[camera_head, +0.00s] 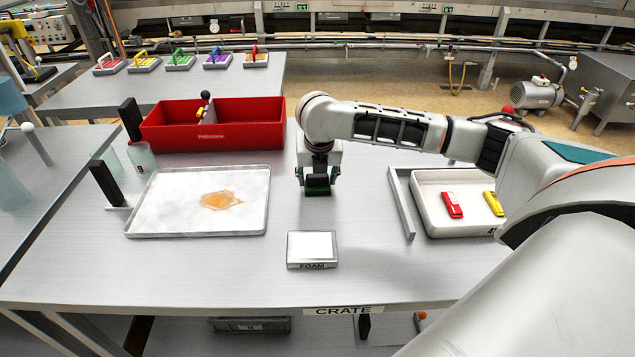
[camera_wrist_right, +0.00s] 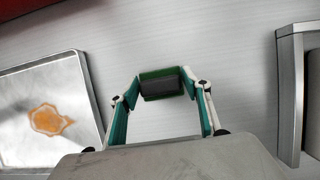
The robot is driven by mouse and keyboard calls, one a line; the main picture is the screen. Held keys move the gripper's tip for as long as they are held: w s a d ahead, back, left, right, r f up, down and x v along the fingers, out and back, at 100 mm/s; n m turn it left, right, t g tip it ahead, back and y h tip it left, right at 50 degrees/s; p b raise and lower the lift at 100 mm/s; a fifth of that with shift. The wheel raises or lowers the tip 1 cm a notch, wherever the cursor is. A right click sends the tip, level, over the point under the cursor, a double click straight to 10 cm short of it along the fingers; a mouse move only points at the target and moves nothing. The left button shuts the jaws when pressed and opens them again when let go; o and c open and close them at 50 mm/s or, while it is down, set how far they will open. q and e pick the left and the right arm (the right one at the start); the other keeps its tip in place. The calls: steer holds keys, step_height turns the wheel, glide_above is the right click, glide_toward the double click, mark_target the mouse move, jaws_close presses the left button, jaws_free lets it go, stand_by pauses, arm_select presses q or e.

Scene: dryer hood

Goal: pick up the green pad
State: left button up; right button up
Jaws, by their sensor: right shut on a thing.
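The green pad (camera_wrist_right: 161,84) is a small block with green edges and a dark grey face in the right wrist view. My right gripper (camera_wrist_right: 160,88) is shut on it, one finger at each end. In the head view the green pad (camera_head: 318,190) shows at the lower end of my right gripper (camera_head: 318,182), over the middle of the steel table (camera_head: 360,260). I cannot tell whether the pad touches the table. My left gripper is not in view.
A tray (camera_head: 140,233) with an orange stain lies left, a red divided bin (camera_head: 215,138) behind it. A white foam block (camera_head: 312,246) sits in front. At right, a white tray (camera_head: 445,185) holds a red pad (camera_head: 452,205) and a yellow pad (camera_head: 493,203).

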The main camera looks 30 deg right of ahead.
step_height(320, 180, up, 20)
steer(key=p, duration=0.1)
stand_by(0.5)
steer(key=shift+o, duration=0.6)
